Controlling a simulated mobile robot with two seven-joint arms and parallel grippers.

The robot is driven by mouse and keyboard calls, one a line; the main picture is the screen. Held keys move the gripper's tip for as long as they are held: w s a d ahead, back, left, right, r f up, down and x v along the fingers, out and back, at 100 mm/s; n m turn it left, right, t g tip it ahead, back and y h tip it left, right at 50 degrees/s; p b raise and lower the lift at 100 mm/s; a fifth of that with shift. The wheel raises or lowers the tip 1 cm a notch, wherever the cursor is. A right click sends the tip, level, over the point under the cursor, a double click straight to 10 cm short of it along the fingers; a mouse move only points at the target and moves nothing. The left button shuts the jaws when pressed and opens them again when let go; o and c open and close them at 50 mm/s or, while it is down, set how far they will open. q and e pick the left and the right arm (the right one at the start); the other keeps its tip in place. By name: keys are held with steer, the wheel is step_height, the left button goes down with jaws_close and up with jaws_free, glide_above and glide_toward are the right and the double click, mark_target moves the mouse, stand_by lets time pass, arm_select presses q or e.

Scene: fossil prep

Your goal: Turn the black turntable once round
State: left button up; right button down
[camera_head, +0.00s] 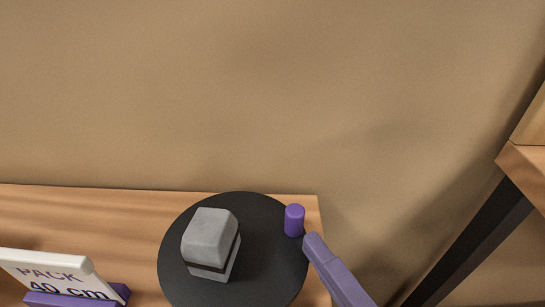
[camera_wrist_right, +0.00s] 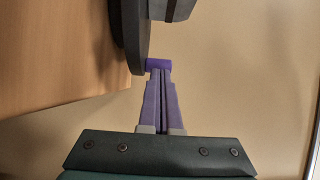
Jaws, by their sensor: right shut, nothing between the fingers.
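The black turntable (camera_head: 255,285) is a round disc on the wooden table in the head view. A grey block with a dark band (camera_head: 210,240) sits on it, left of its middle. A purple peg (camera_head: 294,220) stands upright near the disc's right rim. My right gripper (camera_head: 313,240) is shut and empty, its tip just below and right of the peg. In the right wrist view the shut purple fingers (camera_wrist_right: 159,72) point at the peg (camera_wrist_right: 158,63), with the turntable's edge (camera_wrist_right: 143,35) beside it. Whether they touch the peg is unclear. My left gripper is out of view.
The table (camera_head: 100,215) ends just right of the turntable. Another wooden surface (camera_head: 525,165) with a dark leg is at the far right.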

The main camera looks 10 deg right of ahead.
steer(key=shift+x, duration=0.8)
steer(key=shift+w+d+n+g+y, duration=0.2)
steer(key=shift+w+n+y, duration=0.15)
steer(key=shift+y, duration=0.25)
steer(key=shift+w+d+n+g+y, duration=0.1)
steer(key=shift+w+n+g+y, duration=0.1)
steer(key=shift+n+y, duration=0.35)
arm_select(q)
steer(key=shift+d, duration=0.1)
arm_select(e)
steer(key=shift+w+d, duration=0.15)
steer(key=shift+w, duration=1.05)
steer(key=shift+s, duration=0.1)
